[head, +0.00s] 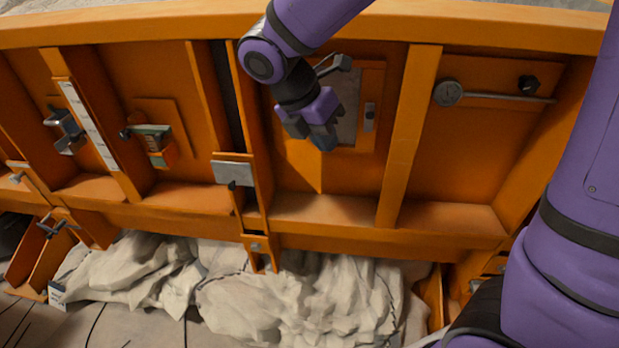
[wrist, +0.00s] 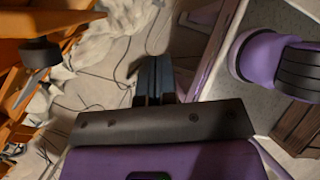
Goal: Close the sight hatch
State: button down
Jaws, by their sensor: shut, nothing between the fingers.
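The sight hatch appears to be the framed opening (head: 372,85) in the orange wall, right of centre in the head view. A grey surface (head: 349,108) shows inside the frame, with a small latch-like fitting (head: 369,117) at its right. A dark knobbed lever (head: 342,64) stands out near its top left. My gripper (head: 324,142) is in front of the hatch's lower left part and hides some of it. Its fingers are together and empty, also in the wrist view (wrist: 155,75). I cannot tell whether it touches the hatch, or how far the hatch stands open.
Upright orange ribs (head: 411,135) divide the wall. Pale crumpled sheeting (head: 300,305) lies below.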

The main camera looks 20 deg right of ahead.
jog(key=w+a+f+n+t+h, duration=0.1)
jog(key=w+a+f+n+h, duration=0.3)
jog(key=w+a+f+n, duration=0.75)
jog(key=n, duration=0.3)
send_near(319, 182)
jog(key=x, duration=0.3)
jog(key=f+x, duration=0.1)
jog(key=x, duration=0.1)
jog(key=shift+s+a, duration=0.2)
jog(key=shift+w+d, duration=0.15)
jog(key=shift+d, duration=0.6)
